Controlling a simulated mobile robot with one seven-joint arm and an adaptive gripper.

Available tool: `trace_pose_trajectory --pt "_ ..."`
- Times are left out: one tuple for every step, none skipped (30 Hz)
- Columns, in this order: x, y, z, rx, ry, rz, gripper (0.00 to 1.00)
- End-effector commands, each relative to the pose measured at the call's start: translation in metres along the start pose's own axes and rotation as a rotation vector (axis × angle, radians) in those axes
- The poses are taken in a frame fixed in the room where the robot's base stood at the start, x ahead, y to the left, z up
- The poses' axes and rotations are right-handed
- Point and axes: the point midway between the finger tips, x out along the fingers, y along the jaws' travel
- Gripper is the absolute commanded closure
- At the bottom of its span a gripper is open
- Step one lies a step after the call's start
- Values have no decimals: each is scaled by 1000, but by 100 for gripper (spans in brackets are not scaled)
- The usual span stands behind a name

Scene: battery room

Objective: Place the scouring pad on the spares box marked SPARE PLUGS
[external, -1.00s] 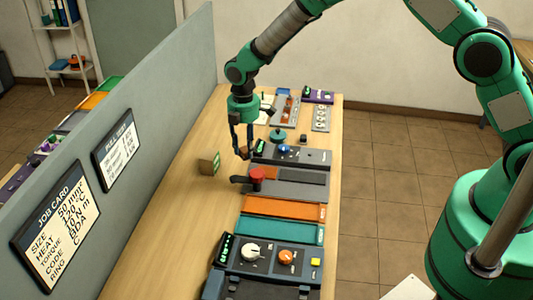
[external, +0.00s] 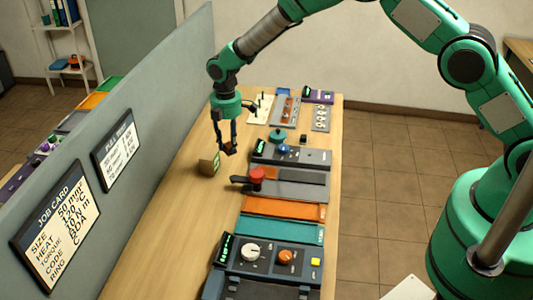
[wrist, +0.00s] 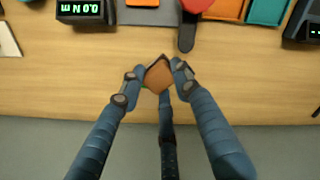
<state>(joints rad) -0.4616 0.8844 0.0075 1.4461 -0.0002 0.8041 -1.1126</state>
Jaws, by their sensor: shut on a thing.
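The scouring pad (wrist: 158,76) is a small brown-orange piece held between the fingertips of my gripper (wrist: 153,80). In the external view my gripper (external: 229,150) points down above the bench, shut on the pad, which looks small and dark there. The spares box (external: 208,164) is a small brown box with a green label, standing on the bench close to the partition. My fingertips are just right of it and a little higher, apart from it. The label is too small to read. In the wrist view the pad and fingers hide most of what is below.
A red-knobbed switch (external: 257,176) with a dark lever lies right of the box. Orange (external: 284,208) and teal trays and a control panel (external: 268,257) line the bench's right side. The grey partition (external: 160,110) rises at left. Bare wood (external: 180,215) lies in front of the box.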

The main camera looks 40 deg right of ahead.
Motion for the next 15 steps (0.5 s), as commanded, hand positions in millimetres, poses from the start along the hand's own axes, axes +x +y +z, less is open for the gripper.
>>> trace_pose_trajectory --pt "0 6 -3 0 1 1 88" --pt "1 9 -4 0 0 1 88" --pt "2 14 -6 0 0 0 88" --pt "2 17 -8 0 0 0 88" --pt "2 20 -10 0 0 0 88" --pt "3 25 -12 0 0 1 88" --pt "3 28 -13 0 0 1 88" --pt "3 31 -14 0 0 0 88" --pt "4 35 -17 0 0 0 88" --pt "4 38 -18 0 0 0 88" --pt "4 41 -20 0 0 1 88" --pt "5 46 -22 0 1 1 88" --pt "5 48 -23 0 0 1 88" --pt "6 51 -24 0 0 0 88" --pt "6 56 -26 0 0 0 88"
